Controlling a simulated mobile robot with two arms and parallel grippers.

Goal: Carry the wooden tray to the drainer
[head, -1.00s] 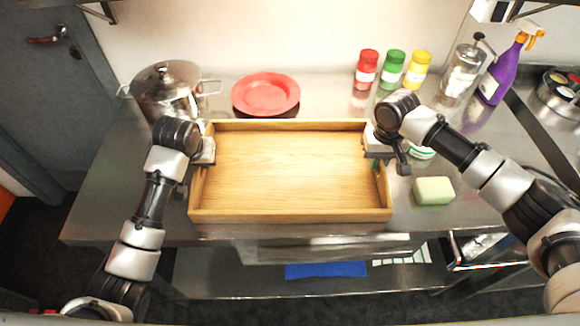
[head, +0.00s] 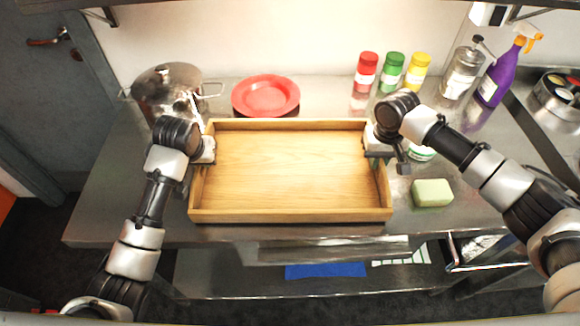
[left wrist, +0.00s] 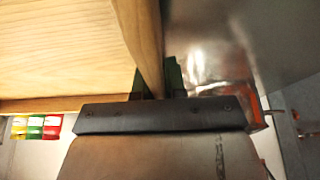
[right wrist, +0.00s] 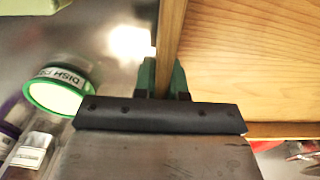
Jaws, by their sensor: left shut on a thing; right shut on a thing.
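The wooden tray (head: 290,170) is empty and looks level, in the middle of the head view over the steel counter. My left gripper (head: 204,150) is shut on the tray's left side wall; the left wrist view shows the wall between its fingers (left wrist: 160,85). My right gripper (head: 376,148) is shut on the right side wall, which also shows between its fingers in the right wrist view (right wrist: 165,80). I cannot tell for sure how far the tray is above the counter. No drainer is clearly in view.
A steel pot (head: 168,90) and red plate (head: 265,95) stand behind the tray. Red (head: 366,72), green (head: 391,72) and yellow (head: 416,72) jars, a glass bottle (head: 461,75) and a purple spray bottle (head: 498,78) stand back right. A pale green block (head: 432,193) lies right of the tray.

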